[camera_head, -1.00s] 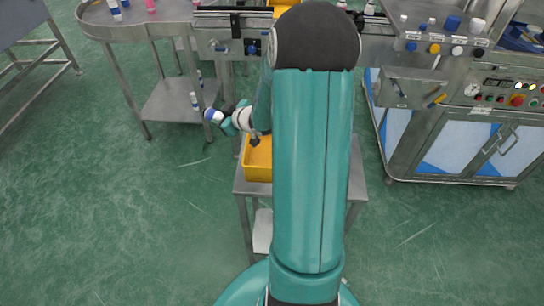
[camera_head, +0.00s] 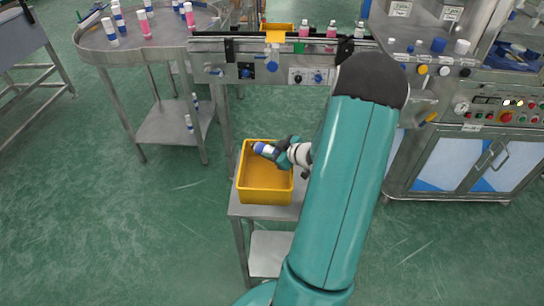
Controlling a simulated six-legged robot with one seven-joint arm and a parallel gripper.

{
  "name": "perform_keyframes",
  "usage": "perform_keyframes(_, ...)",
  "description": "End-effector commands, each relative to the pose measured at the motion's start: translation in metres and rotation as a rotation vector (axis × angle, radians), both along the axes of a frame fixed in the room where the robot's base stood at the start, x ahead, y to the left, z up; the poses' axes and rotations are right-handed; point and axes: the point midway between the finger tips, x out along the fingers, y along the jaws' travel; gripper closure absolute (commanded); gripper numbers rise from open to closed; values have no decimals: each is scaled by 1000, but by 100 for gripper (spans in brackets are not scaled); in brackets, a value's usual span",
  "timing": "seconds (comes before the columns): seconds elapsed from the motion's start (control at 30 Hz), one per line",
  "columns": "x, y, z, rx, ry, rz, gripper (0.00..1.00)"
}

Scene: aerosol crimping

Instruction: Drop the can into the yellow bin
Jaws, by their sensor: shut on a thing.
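The yellow bin (camera_head: 268,196) stands on a small metal table in front of the conveyor, its open top facing up. My gripper (camera_head: 274,151) reaches in from the right and is over the bin's far part. It is shut on a can (camera_head: 263,149) with a blue and white body, which lies tilted, pointing left, over the bin opening. The can's rear end is hidden by my gripper. I cannot tell how high the can is above the bin floor.
A round metal table (camera_head: 150,48) with several white, blue and pink cans stands at the back left. The conveyor (camera_head: 260,45) runs behind the bin. A control cabinet (camera_head: 470,150) stands on the right. Green floor is clear at the left.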

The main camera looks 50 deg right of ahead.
Motion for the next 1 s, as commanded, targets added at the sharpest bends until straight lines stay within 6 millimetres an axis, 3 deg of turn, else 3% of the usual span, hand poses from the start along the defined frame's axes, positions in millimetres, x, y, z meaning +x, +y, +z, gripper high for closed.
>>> perform_keyframes(0.17,0,-1,-23,2,0,-1,83)
perform_keyframes(0.97,-2,1,-40,6,7,-2,83)
perform_keyframes(1.0,-2,1,-41,7,8,-2,57)
